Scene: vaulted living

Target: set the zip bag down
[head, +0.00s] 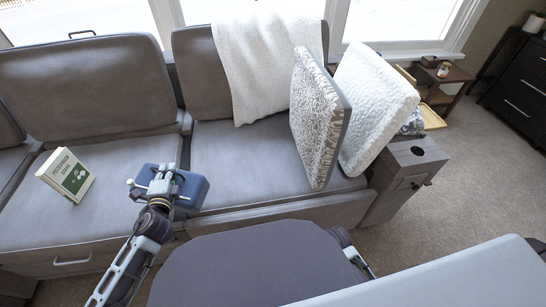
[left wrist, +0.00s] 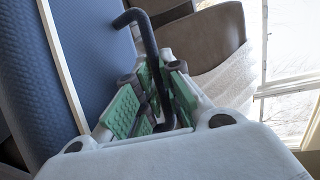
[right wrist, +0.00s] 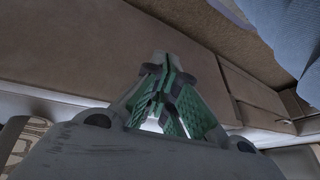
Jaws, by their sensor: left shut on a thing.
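The zip bag is a blue box-like case (head: 194,193) at the front of the sofa, by the gap between two seat cushions. Its textured blue side (left wrist: 70,70) and dark bent handle (left wrist: 150,55) fill much of the left wrist view. My left gripper (head: 163,180) is shut on the handle. I cannot tell whether the bag touches the seat. My right gripper (right wrist: 165,85) has its fingertips together with nothing visible between them; in the head view only part of that arm shows, low at centre right.
A grey sofa (head: 240,150) spans the view. A book (head: 66,175) stands on the left seat. A patterned cushion (head: 318,115), white cushion (head: 375,105) and white throw (head: 255,65) occupy the right seat. The left seat between book and bag is clear.

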